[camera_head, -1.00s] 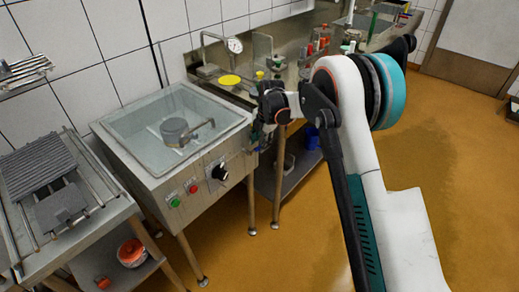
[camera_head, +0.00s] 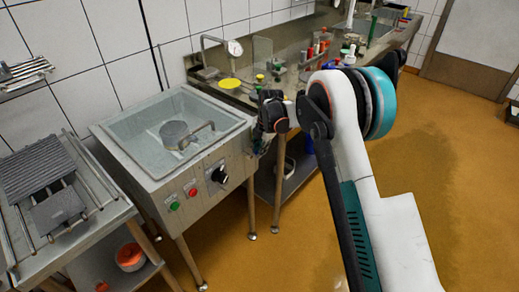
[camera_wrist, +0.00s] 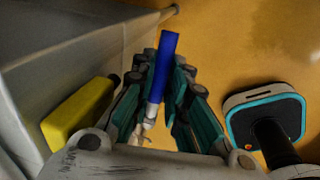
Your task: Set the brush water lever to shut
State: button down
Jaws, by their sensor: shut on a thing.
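A blue lever handle (camera_wrist: 168,60), which looks like the brush water lever, shows in the wrist view. It stands between the two fingers of my gripper (camera_wrist: 163,82), and its pale lower part runs down between them. The fingers are shut on it. Where the lever's pivot and pipe lie is hidden by the gripper. In the head view my gripper (camera_head: 262,142) is low at the right side of the steel basin unit (camera_head: 150,175), mostly hidden behind my own wrist, and the lever is not visible there.
A yellow block-like thing (camera_wrist: 78,113) is close to the left of my fingers, beside a grey steel wall (camera_wrist: 60,55). The basin has a black knob (camera_head: 219,176) on its front. A counter (camera_head: 205,80) with bottles stands behind. The orange floor (camera_head: 430,150) is clear at right.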

jog(key=shift+f+g+y, duration=0.3)
jog(key=shift+g+y, duration=0.1)
jog(key=shift+g, duration=0.1)
jog(key=c, duration=1.6)
grip_release()
jog(key=shift+o, duration=0.2)
jog(key=v, duration=1.2)
jog(key=shift+c, duration=0.6)
